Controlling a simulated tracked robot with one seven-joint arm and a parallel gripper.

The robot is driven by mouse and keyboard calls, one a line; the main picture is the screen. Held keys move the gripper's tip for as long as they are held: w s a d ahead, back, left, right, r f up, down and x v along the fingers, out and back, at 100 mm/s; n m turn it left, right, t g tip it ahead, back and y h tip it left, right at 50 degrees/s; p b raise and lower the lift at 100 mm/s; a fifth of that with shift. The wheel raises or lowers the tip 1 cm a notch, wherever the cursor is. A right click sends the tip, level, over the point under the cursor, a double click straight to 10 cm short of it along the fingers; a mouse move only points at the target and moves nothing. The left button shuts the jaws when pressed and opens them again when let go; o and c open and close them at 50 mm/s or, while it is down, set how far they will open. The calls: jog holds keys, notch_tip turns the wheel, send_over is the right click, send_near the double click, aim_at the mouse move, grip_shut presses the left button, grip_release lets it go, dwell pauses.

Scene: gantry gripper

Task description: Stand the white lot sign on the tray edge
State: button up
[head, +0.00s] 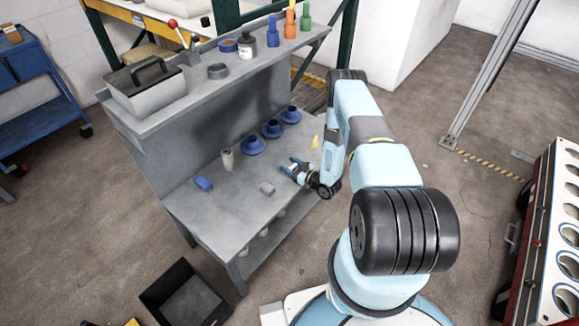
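My gripper (290,167) is low over the right part of the grey bench's lower shelf (225,212). No tray edge can be told for sure; a black open-topped bin (157,299) stands on the floor in front of the bench.
On the lower shelf are a blue block (203,184), a pale upright cylinder (227,160) and blue flanged parts (253,145) along the back. The upper shelf holds a grey case (146,90) and bottles (290,24). A rack with round holes (562,235) stands right.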

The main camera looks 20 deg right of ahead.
jog(key=o, duration=0.3)
jog(key=shift+o, duration=0.2)
